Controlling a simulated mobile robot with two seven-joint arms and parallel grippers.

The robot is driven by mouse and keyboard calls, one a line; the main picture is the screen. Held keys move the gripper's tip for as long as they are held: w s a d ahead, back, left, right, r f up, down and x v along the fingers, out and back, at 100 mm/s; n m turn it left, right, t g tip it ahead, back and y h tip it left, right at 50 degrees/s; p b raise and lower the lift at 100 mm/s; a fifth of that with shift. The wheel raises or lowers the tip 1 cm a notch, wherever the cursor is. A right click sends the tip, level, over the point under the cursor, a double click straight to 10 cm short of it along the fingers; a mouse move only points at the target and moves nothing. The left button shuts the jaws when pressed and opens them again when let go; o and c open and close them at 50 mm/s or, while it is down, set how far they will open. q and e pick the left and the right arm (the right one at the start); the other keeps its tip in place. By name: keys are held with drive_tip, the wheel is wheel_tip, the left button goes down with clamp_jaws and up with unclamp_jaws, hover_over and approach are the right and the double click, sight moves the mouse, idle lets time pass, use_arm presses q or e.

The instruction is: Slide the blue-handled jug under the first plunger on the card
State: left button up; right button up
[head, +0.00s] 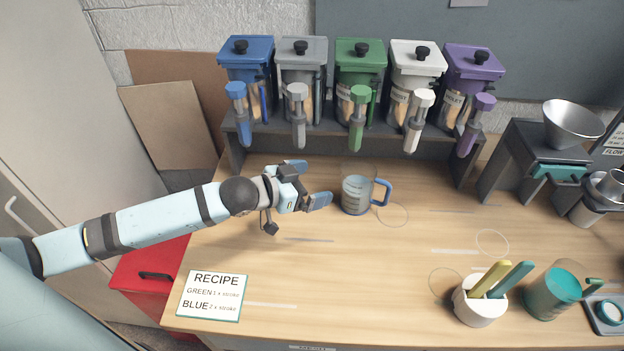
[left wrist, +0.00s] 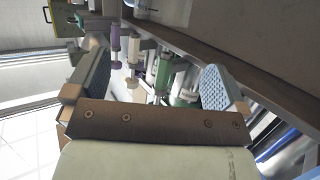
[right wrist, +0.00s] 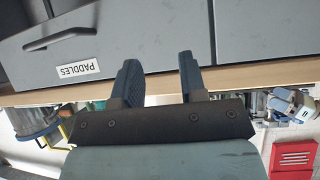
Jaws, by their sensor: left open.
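The jug (head: 355,195) is clear with a blue handle (head: 382,192) on its right side. It stands on the wooden table in front of the dispenser shelf. The card (head: 212,296) lists GREEN first, then BLUE. The green plunger (head: 358,115) hangs at the front of the middle dispenser, behind the jug; it also shows in the left wrist view (left wrist: 163,70). My left gripper (head: 310,183) is open and empty, just left of the jug, with its fingers pointing right. My right gripper (right wrist: 160,80) shows only in its wrist view, fingers apart and empty, before a grey drawer front.
Blue (head: 237,112), grey (head: 298,112), white (head: 417,118) and purple (head: 474,122) plungers flank the green one. A white cup (head: 480,308) with paddles and a teal-filled jug (head: 552,293) stand front right. A funnel stand (head: 510,150) is at right. The middle front is clear.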

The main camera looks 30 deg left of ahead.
sight(350, 169)
use_arm(q)
drive_tip(key=p+x, duration=0.1)
drive_tip(key=x, duration=1.1)
drive_tip(key=shift+w+d+p, duration=0.1)
drive_tip(key=shift+w+p, duration=0.2)
drive_tip(key=shift+w+d+f, duration=0.3)
drive_tip(key=shift+w+d, duration=0.05)
drive_tip(key=shift+w, duration=0.15)
use_arm(e)
drive_tip(key=shift+w+r, duration=0.3)
drive_tip(key=shift+r, duration=0.65)
use_arm(q)
drive_tip(key=c, duration=0.9)
drive_tip(key=shift+w+a, duration=0.15)
drive_tip(key=shift+a, duration=0.35)
drive_tip(key=shift+c, duration=0.2)
drive_tip(key=shift+w+a+p, duration=0.2)
drive_tip(key=shift+a+p, duration=0.1)
drive_tip(key=shift+a, duration=0.45)
drive_tip(key=shift+d, duration=0.1)
use_arm(e)
drive_tip(key=shift+w+a+r, duration=0.1)
drive_tip(key=shift+a+r, duration=0.1)
drive_tip(key=shift+a, duration=0.7)
